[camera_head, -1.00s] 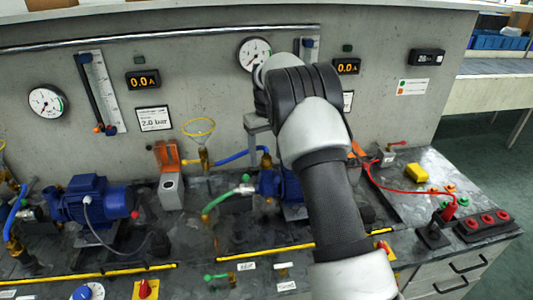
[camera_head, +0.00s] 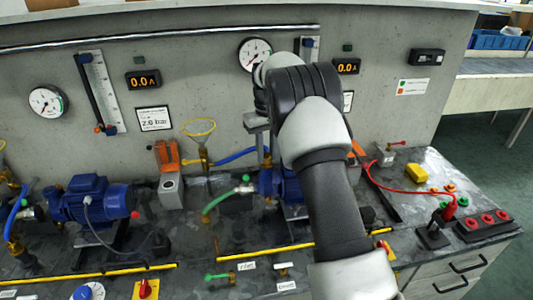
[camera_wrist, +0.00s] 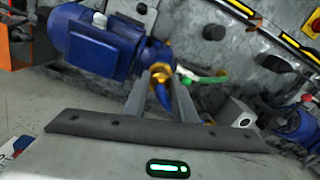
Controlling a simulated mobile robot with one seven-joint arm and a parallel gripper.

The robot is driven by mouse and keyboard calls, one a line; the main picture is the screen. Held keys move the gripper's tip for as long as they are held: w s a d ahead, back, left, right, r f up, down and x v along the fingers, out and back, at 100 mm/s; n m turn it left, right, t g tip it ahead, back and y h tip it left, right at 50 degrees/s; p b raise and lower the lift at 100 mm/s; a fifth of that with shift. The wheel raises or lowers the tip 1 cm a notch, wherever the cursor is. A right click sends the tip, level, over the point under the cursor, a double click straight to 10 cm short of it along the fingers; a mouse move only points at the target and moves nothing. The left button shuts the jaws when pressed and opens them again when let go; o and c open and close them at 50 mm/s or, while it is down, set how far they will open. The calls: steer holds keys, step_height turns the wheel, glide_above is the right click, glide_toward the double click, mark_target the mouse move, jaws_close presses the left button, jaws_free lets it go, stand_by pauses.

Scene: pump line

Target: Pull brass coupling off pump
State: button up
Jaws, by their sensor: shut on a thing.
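The brass coupling (camera_wrist: 160,74) shows in the wrist view between the two fingertips of my gripper (camera_wrist: 162,82). My gripper is shut on it. A blue hose (camera_wrist: 162,98) runs from the coupling back between the fingers. The blue pump (camera_wrist: 100,45) lies just beyond and to the left; the coupling appears to be at its end, but I cannot tell whether they touch. In the head view my gripper points down over this middle pump (camera_head: 270,183), which my arm partly covers. The blue hose (camera_head: 235,156) leads in from the left there.
A second blue pump (camera_head: 95,197) is at far left. The concrete panel with gauges rises close behind.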

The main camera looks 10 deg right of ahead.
steer(key=shift+c, duration=1.1)
steer(key=shift+r+p, duration=1.9)
steer(key=shift+r, duration=0.25)
